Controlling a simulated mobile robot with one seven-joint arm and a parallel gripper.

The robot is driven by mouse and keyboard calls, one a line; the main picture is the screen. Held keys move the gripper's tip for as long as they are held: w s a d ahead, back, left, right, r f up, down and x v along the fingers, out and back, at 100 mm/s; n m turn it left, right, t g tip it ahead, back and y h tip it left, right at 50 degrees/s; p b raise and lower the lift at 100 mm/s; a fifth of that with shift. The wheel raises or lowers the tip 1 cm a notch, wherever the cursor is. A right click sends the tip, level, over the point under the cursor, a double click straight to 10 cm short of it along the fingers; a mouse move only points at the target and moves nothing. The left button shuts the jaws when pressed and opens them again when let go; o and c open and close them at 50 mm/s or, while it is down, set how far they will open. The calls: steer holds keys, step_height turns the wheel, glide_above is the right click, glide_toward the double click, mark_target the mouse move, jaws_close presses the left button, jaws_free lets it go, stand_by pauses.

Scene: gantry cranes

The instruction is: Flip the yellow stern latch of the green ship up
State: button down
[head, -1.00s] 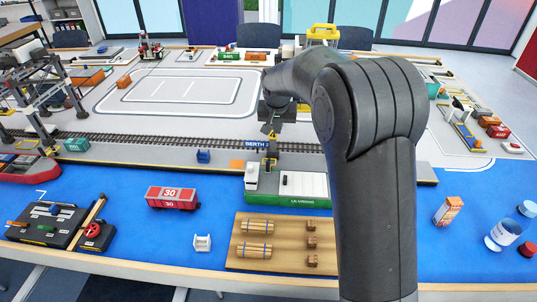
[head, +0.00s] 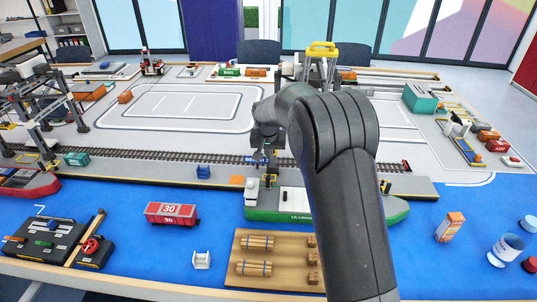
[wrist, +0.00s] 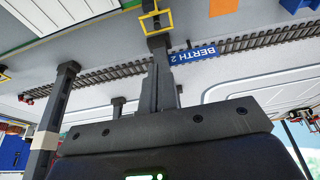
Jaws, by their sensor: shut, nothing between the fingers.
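The green ship (head: 272,215) lies in the blue water area against the quay, with a white cabin (head: 252,190) at its left end. My arm covers part of its hull, and its green right end shows beyond the arm. I cannot make out the yellow stern latch in the head view. My gripper (head: 263,166) is over the quay just behind the cabin, small and partly hidden in the head view. In the wrist view its fingers (wrist: 158,45) are shut and empty, pointing at a yellow square frame on the quay.
The BERTH 2 sign (wrist: 193,55) stands close beside the fingers, by the rail track (wrist: 265,42). A wooden pallet with logs (head: 270,243) lies in front of the ship.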

steer(key=x, duration=0.7)
steer(key=shift+s+r, duration=0.1)
steer(key=shift+s, duration=1.9)
steer(key=shift+s, duration=0.1)
